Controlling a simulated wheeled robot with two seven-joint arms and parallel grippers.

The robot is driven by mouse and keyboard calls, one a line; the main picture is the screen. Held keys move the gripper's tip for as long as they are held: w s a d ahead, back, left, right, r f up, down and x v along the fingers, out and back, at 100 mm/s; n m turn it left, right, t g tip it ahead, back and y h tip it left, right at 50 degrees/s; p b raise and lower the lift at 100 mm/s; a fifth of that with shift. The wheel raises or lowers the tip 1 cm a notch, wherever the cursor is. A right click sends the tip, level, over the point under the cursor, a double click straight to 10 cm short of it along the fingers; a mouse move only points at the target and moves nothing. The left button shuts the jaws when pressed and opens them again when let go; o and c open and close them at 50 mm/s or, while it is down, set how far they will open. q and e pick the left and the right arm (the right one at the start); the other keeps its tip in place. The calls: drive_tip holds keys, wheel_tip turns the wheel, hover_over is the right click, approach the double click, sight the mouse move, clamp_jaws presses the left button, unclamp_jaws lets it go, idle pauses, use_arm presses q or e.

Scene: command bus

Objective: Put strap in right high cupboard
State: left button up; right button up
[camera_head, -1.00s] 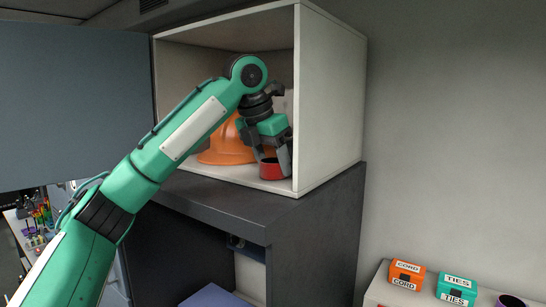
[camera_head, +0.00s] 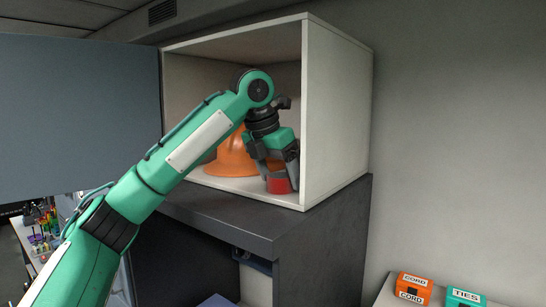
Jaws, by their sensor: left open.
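The high cupboard (camera_head: 339,120) is an open white box on a dark cabinet. A red rolled strap (camera_head: 279,185) stands on its floor near the front right. My left gripper (camera_head: 278,176) is inside the cupboard, pointing down, with its fingers open on either side of the strap. Whether the fingers touch it cannot be told. My right gripper does not show.
An orange hard hat (camera_head: 232,156) sits behind the strap, partly hidden by my arm. A grey-blue door panel (camera_head: 75,115) is at the left. Orange CORD (camera_head: 412,288) and green TIES (camera_head: 464,297) boxes stand at the lower right.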

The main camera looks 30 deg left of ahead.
use_arm(q)
drive_tip(key=b+v, duration=0.1)
drive_tip(key=v, duration=1)
drive_tip(key=shift+s+r, duration=0.25)
drive_tip(key=shift+r, duration=0.1)
drive_tip(key=shift+a, duration=0.1)
